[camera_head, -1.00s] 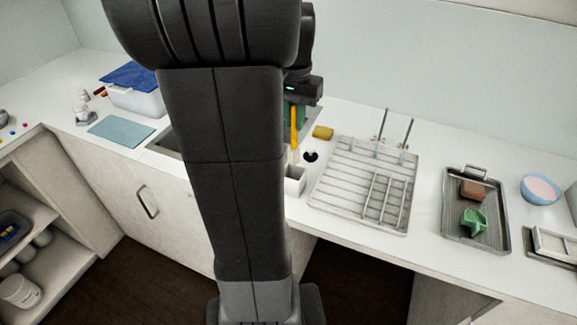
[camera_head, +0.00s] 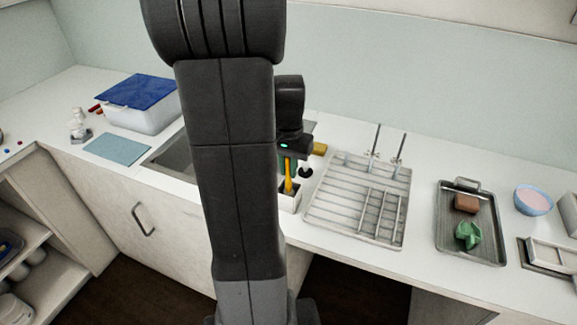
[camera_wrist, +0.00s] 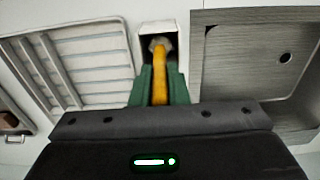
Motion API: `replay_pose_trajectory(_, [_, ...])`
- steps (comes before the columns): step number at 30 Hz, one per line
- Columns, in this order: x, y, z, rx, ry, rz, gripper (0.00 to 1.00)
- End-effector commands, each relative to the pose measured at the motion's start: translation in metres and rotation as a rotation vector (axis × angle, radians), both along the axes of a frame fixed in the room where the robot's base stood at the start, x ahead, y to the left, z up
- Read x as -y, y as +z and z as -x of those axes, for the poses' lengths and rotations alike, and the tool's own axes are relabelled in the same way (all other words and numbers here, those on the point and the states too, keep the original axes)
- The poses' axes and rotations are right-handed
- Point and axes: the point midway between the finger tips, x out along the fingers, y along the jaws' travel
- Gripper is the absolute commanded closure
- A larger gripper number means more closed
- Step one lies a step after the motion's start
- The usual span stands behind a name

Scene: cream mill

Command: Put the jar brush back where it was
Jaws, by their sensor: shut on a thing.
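The jar brush (camera_head: 289,179) has an orange-yellow handle and hangs roughly upright from my gripper (camera_head: 289,163). In the wrist view the green fingers are shut on the handle (camera_wrist: 160,82), and a greyish far end lies within the outline of the white holder's dark opening. The small white box-shaped holder (camera_head: 290,200) stands on the counter between the sink and the drying rack; its rim also shows in the wrist view (camera_wrist: 157,27). My gripper is just above the holder. I cannot tell how deep the brush's end reaches. My arm hides part of this area.
The drying rack (camera_head: 340,217) stands close on the right with two upright rods. The sink (camera_head: 172,155) is on the left. A yellow sponge (camera_head: 320,148) and a small dark round thing (camera_head: 306,170) lie close by. A metal tray (camera_head: 455,245) is farther right.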

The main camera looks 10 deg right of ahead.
Motion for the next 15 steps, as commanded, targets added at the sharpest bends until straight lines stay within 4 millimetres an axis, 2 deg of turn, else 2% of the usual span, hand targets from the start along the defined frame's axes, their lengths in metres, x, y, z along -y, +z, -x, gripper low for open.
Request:
replay_pose_trajectory(4, [0.0001, -0.0047, -0.0001, 0.000, 0.000, 0.000, 1.00])
replay_pose_trajectory(5, [0.0000, -0.0033, -0.0001, 0.000, 0.000, 0.000, 0.80])
replay_pose_trajectory(7, [0.0000, -0.0029, -0.0001, 0.000, 0.000, 0.000, 0.66])
replay_pose_trajectory(15, [0.0000, -0.0025, -0.0002, 0.000, 0.000, 0.000, 0.64])
